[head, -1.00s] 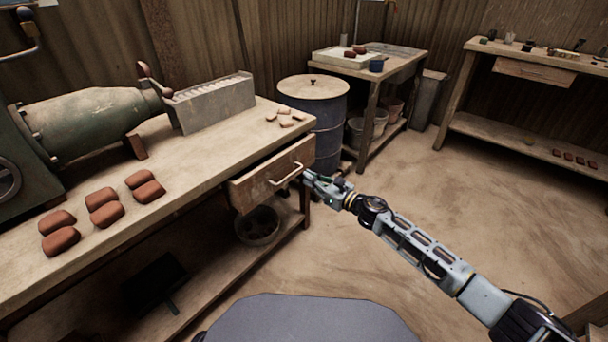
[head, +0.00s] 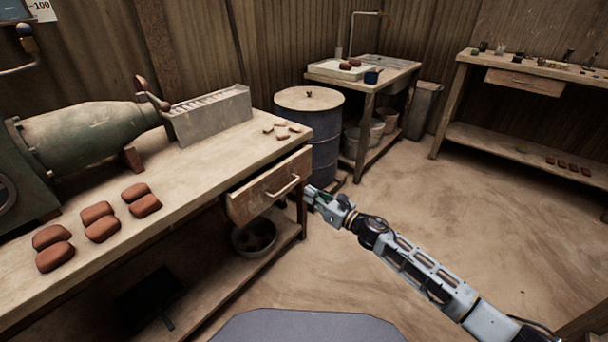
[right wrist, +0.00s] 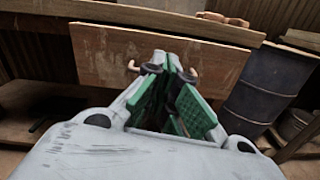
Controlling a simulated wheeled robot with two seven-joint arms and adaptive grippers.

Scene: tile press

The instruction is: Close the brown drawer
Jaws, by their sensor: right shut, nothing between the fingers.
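The brown drawer (head: 268,189) sits partly open under the front edge of the left workbench, its face standing out from the bench. A pale bar handle (head: 284,187) is on its front. My right gripper (head: 308,192) is just right of the handle in the head view, shut and empty. In the right wrist view the drawer front (right wrist: 105,55) is straight ahead, and my right gripper (right wrist: 172,62) points at it. The fingertips overlap the middle of the handle, whose two ends show; I cannot tell whether they touch. My left gripper is not in view.
The workbench (head: 185,180) carries several red-brown clay blocks (head: 97,212), a grey slotted box (head: 212,113) and small pale pieces. A lidded blue drum (head: 322,150) stands behind the drawer's right side. A bowl (head: 254,238) is on the shelf below. Floor to the right is clear.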

